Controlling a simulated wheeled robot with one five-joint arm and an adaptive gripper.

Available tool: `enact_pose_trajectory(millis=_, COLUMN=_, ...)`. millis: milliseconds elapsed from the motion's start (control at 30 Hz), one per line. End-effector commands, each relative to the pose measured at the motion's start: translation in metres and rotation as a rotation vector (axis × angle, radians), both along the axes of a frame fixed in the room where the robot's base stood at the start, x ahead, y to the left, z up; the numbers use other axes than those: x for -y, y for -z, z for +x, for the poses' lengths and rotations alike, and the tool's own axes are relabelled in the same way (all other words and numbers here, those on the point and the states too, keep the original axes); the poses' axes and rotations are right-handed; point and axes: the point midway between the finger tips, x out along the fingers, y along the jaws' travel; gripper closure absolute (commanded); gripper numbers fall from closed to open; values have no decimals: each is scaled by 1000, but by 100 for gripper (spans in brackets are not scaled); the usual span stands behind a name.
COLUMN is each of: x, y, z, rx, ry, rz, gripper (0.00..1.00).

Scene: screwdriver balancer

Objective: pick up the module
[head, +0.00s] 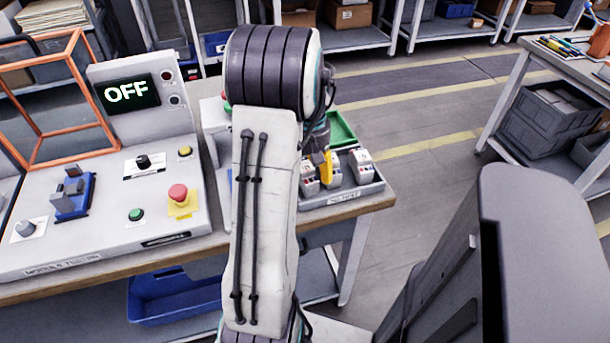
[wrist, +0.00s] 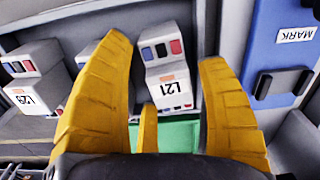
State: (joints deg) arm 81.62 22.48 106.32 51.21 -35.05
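A white module labelled L21 (wrist: 172,88), with dark, blue and red blocks at its top, shows between my gripper's yellow fingers (wrist: 163,55) in the wrist view. The fingers are spread apart, with gaps on both sides of the module; I cannot tell how deep they reach around it. A module labelled L29 (wrist: 32,92) is at the left, and another is partly behind the left finger. In the head view, several white modules (head: 361,164) stand in a grey tray (head: 345,200), and a yellow finger of my gripper (head: 322,165) shows among them. My arm hides the rest.
A green bin (head: 341,128) is behind the tray. A test console (head: 100,215) with an OFF screen (head: 127,93) stands left on the bench. An orange frame (head: 45,100) is further left.

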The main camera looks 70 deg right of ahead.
Motion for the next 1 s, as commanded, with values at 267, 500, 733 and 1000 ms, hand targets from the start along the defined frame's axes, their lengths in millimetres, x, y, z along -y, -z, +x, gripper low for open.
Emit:
enact_pose_trajectory(millis=267, x=0, y=0, z=0, rx=0, ry=0, rz=0, gripper=58)
enact_pose_trajectory(millis=500, x=0, y=0, z=0, rx=0, ry=0, rz=0, gripper=80)
enact_pose_trajectory(millis=733, x=0, y=0, z=0, rx=0, ry=0, rz=0, gripper=87)
enact_pose_trajectory(millis=1000, x=1, y=-7, z=0, rx=1, ry=0, rz=-2, gripper=87)
